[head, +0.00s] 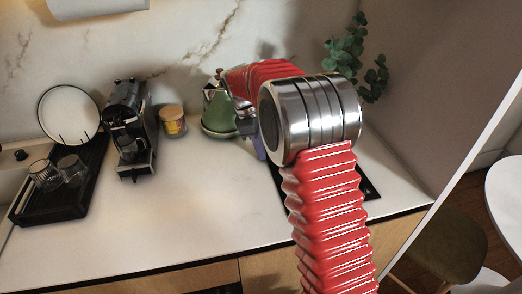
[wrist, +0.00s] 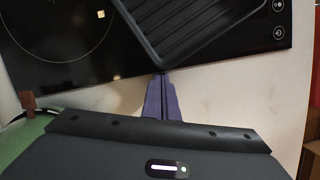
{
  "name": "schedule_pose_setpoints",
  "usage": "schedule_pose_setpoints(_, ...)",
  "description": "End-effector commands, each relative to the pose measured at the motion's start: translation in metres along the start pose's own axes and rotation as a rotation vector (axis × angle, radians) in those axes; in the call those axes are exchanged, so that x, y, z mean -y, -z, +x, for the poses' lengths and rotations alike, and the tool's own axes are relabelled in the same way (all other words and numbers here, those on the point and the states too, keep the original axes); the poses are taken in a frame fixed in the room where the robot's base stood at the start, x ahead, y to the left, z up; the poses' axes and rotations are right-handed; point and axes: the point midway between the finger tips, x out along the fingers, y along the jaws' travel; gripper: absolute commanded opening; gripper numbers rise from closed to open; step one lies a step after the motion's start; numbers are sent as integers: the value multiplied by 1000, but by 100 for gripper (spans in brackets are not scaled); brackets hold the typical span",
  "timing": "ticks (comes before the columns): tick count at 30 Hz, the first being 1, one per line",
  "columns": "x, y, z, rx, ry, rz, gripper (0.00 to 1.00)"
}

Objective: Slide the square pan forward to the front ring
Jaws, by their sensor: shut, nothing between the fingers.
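The square pan (wrist: 195,25) is black with a ridged floor. It sits on the black cooktop (wrist: 105,65) at the top of the wrist view, turned so that one corner points at my gripper (wrist: 162,78). My purple fingers are shut and empty, with their tips right at that corner; I cannot tell whether they touch it. A thin ring (wrist: 113,28) is drawn on the cooktop left of the pan. In the head view my arm hides the pan and most of the cooktop (head: 369,187); only a bit of my purple gripper (head: 259,149) shows.
A green kettle (head: 217,108) stands close to my gripper, and its green body (wrist: 30,145) fills the wrist view's lower left. A candle jar (head: 173,121), a coffee machine (head: 130,130) and a black tray (head: 60,195) with glasses stand farther left. The front counter (head: 200,215) is clear.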

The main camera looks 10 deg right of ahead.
Motion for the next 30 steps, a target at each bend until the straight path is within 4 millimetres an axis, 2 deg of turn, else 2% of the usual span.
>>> schedule_pose_setpoints(10,0,8,-1,0,1,0,0)
schedule_pose_setpoints(17,2,36,-8,0,0,1,0)
schedule_pose_setpoints(30,2,36,-84,-1,0,4,0)
